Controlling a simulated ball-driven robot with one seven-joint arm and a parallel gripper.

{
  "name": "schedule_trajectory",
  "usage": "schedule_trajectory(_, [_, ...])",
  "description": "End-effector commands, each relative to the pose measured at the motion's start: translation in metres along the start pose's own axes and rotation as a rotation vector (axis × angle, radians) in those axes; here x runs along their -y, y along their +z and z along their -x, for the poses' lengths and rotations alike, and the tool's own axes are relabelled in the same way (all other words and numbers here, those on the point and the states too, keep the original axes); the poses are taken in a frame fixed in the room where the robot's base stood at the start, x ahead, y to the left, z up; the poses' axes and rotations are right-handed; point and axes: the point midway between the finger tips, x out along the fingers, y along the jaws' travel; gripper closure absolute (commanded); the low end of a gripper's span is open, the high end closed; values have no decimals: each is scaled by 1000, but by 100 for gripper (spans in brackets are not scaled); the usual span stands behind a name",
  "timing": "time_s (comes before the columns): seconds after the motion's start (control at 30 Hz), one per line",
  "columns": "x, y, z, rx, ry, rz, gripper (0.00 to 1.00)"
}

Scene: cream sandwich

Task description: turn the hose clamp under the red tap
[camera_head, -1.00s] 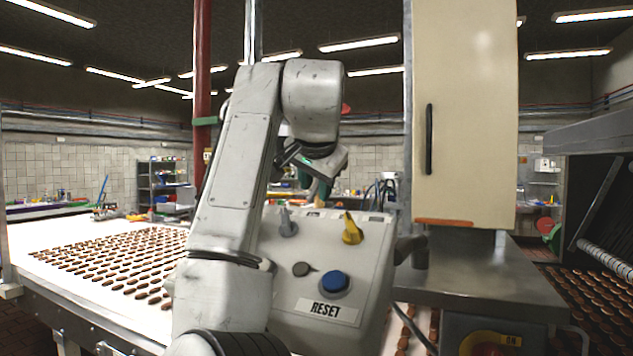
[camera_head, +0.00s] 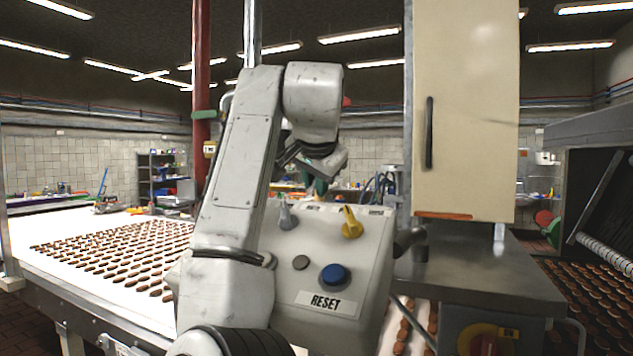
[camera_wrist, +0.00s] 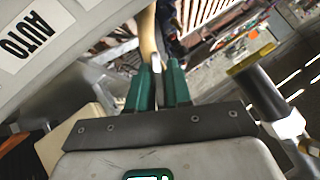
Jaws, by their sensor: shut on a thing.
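My gripper (camera_wrist: 158,78) has green fingers, shut on a small silver tab (camera_wrist: 156,64), which looks like the key of the hose clamp. A beige hose (camera_wrist: 148,30) runs up from just beyond the fingertips in the wrist view. The clamp's band cannot be made out. In the head view a bit of red (camera_head: 347,102), perhaps the red tap, shows beside my arm. My wrist hides most of what lies behind it there, the hose and clamp included.
A control box (camera_head: 312,262) with knobs and a blue RESET button stands close by my arm. A beige cabinet (camera_head: 465,120) stands right of it over a metal counter (camera_head: 480,275). A conveyor of biscuits (camera_head: 60,285) runs at left beside a red pipe (camera_head: 201,80).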

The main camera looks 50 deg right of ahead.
Motion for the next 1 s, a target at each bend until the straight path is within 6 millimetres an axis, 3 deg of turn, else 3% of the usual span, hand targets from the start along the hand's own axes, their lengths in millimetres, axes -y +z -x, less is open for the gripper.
schedule_trajectory(0.4, [-2,1,-1,-2,-255,-254,100])
schedule_trajectory(0.7, [-1,0,1,-1,-267,-268,100])
schedule_trajectory(0.73, [-1,0,1,-1,-267,-267,80])
schedule_trajectory(0.87, [-1,0,0,-1,-267,-267,68])
schedule_trajectory(1.0, [-1,0,0,-1,-266,-266,66])
